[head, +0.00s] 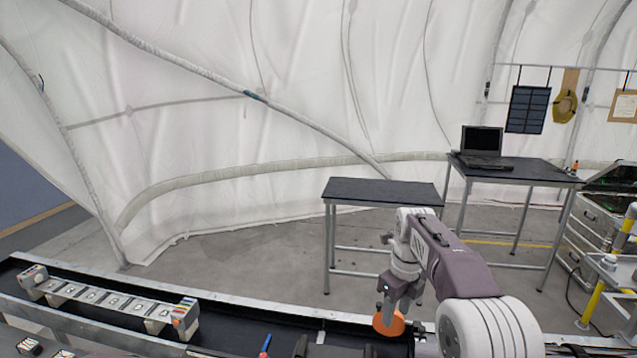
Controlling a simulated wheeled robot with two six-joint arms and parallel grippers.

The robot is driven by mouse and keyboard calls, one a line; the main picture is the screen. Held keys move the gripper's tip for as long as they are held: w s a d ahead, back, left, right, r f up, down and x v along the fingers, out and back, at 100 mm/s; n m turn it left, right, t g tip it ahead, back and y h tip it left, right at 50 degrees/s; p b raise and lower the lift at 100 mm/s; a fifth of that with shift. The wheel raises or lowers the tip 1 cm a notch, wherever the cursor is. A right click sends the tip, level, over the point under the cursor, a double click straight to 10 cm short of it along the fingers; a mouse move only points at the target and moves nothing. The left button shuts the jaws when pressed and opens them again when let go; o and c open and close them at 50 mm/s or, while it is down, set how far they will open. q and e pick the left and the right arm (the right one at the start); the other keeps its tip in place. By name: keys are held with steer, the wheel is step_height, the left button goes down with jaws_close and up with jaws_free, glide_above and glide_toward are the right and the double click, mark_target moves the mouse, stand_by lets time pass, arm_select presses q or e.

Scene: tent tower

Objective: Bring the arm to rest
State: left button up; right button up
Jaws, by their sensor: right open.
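My right arm comes in from the lower right, with a white joint and a purple-grey link bent over the dark bench. My right gripper (389,303) points down at the bench's back edge. It is open. A round orange piece (388,322) shows right at its fingertips; I cannot tell whether they touch. My left gripper is not in view.
The long dark bench (250,318) with metal rails holds a row of modules (100,298) at left. Behind stand a bare dark table (380,190) and another with a laptop (482,146). Drawers (592,222) and yellow posts (592,304) stand at right. Floor at centre-left is clear.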

steer(key=s+f+n+b, duration=0.1)
steer(key=s+f+n, duration=0.7)
steer(key=s+n, duration=0.4)
steer(key=s+f+n+b, duration=0.1)
steer(key=s+f+n, duration=0.8)
steer(key=n, duration=0.8)
steer(key=s, duration=0.3)
steer(key=shift+a+b, duration=0.2)
steer(key=shift+b, duration=0.1)
